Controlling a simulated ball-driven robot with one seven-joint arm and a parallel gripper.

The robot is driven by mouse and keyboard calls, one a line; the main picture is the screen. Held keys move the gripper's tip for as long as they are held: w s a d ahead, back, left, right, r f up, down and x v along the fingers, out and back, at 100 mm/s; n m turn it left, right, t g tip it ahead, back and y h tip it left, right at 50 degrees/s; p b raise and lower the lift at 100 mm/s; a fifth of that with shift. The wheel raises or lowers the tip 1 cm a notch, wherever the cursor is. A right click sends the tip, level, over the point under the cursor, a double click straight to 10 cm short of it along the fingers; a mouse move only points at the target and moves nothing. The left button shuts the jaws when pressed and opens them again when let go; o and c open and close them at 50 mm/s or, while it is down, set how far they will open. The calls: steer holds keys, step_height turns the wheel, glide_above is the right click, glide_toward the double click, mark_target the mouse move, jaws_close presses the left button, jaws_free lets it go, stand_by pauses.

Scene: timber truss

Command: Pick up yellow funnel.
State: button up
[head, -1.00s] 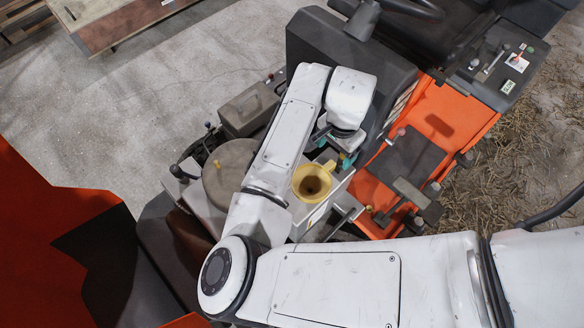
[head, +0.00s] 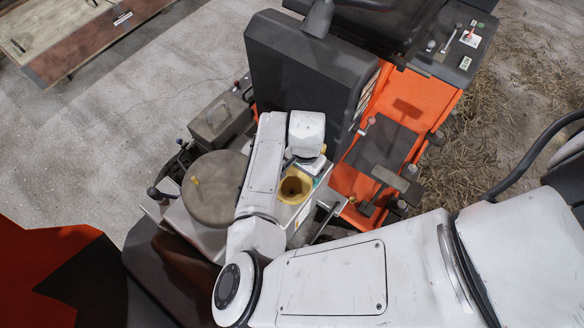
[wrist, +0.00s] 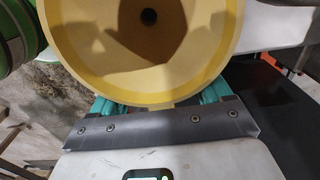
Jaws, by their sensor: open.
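The yellow funnel (head: 295,187) sits upright, mouth up, on a pale box-like part of the orange machine, just beyond my arm in the head view. In the wrist view the funnel (wrist: 205,62) fills the upper middle, with its round mouth and dark centre hole facing the camera. My gripper (wrist: 163,98) is open, with a teal finger showing at each side of the funnel's near rim. The fingertips are hidden behind the funnel, and I cannot tell whether they touch it. In the head view my wrist is right above and beside the funnel, and the fingers are mostly hidden.
A round brown lid (head: 215,188) and a grey box (head: 220,118) stand left of the funnel. A dark seat back (head: 300,75) rises behind it. Levers and an orange footwell (head: 375,150) lie to the right. A green round object (wrist: 22,30) is close at the wrist view's left.

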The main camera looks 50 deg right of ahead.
steer(key=shift+f, duration=0.2)
jaws_close()
stand_by(0.6)
